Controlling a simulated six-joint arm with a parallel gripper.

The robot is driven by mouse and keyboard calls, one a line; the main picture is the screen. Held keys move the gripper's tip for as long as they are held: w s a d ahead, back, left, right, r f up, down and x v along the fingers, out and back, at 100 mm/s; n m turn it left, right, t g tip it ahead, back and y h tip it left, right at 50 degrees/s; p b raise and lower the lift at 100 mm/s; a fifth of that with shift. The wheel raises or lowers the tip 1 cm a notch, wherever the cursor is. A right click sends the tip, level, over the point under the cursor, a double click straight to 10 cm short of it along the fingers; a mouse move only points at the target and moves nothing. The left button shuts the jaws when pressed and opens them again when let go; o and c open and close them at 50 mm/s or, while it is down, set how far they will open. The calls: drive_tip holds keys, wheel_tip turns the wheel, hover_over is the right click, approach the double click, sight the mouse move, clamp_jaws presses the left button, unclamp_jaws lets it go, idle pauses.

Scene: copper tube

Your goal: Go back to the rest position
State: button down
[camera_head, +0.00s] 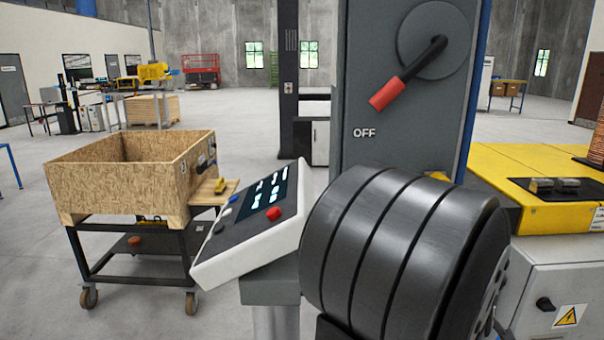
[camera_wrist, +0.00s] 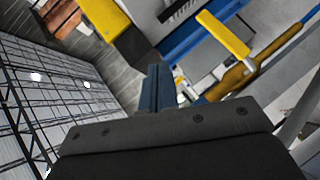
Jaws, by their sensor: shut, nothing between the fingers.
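My gripper (camera_wrist: 157,82) shows in the wrist view as a dark body across the bottom with its narrow fingers pointing up the picture. The fingers are together with nothing between them. The wrist view is strongly tilted. Ahead of the fingers are a yellow bar (camera_wrist: 224,36) and blue and grey machine parts. In the head view I cannot make out the gripper; a large black ribbed cylinder, which looks like part of my arm, fills the lower middle.
In the head view, a white control panel (camera_head: 252,212) stands close left of the black cylinder. Behind is a grey cabinet (camera_head: 365,155) with a red-handled lever (camera_head: 408,75) near "OFF". A wooden crate (camera_head: 95,185) sits on a cart at left, a yellow-topped machine (camera_head: 530,160) at right.

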drive_tip(key=w+d+f, duration=0.2)
drive_tip(key=w+f, duration=0.1)
drive_tip(key=f, duration=0.4)
drive_tip(key=a+r, duration=0.4)
drive_tip(key=a, duration=0.1)
drive_tip(key=shift+r, duration=0.15)
